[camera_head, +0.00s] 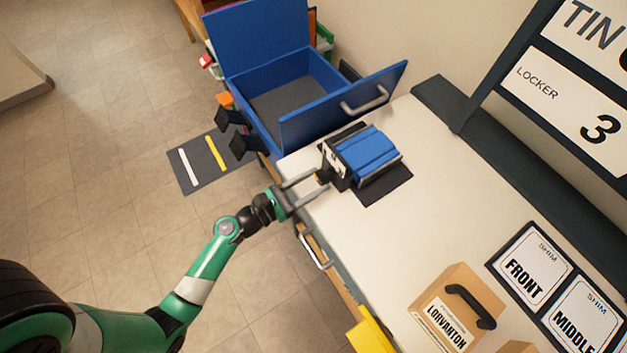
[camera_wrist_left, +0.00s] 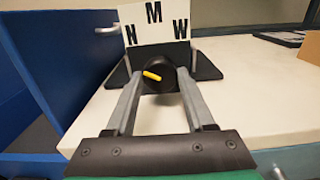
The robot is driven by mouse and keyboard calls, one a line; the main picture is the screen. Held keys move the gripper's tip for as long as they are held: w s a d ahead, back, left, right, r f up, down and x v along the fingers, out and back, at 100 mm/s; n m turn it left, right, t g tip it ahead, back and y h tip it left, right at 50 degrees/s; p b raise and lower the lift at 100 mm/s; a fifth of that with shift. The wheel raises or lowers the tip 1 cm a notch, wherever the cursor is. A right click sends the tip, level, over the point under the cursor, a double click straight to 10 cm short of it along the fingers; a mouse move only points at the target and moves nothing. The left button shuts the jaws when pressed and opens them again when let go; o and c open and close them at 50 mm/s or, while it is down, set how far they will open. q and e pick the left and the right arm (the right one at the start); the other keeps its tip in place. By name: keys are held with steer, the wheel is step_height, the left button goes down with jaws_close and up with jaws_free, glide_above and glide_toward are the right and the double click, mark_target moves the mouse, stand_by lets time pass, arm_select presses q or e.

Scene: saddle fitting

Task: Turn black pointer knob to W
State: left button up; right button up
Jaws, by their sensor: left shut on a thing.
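The black pointer knob (camera_wrist_left: 160,82) with a yellow pointer bar sits on the front of a fixture, below a white letter plate (camera_wrist_left: 157,25). The plate shows N at left, M at top and W at right. The yellow bar lies left of the knob's middle and tilts slightly up, toward the N side. My left gripper (camera_wrist_left: 158,84) is shut on the knob, one finger on each side. In the head view, my left gripper (camera_head: 321,180) reaches the fixture (camera_head: 367,152), which has a blue ribbed body, from the left. My right gripper is not in view.
The fixture stands on a dark mat (camera_head: 390,190) on the white counter (camera_head: 390,235). A blue bin (camera_head: 335,107) with a handle is close behind it. A LORVANTON box (camera_head: 452,305) and shim cards (camera_head: 533,268) lie nearer. The middle counter is clear.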

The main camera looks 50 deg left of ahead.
arm_select(q)
steer(key=shift+m, duration=0.3)
jaws_close()
steer(key=m+b, duration=0.2)
steer(key=m, duration=0.3)
steer(key=shift+f, duration=0.1)
steer(key=m+b, duration=0.2)
steer(key=m, duration=0.4)
steer(key=shift+m+b, duration=0.3)
steer(key=shift+m, duration=0.1)
steer(key=m+b, duration=0.2)
steer(key=m, duration=0.3)
steer(key=m+b, duration=0.3)
steer(key=m, duration=0.3)
steer(key=shift+m, duration=0.3)
steer(key=o, duration=1.3)
jaws_free()
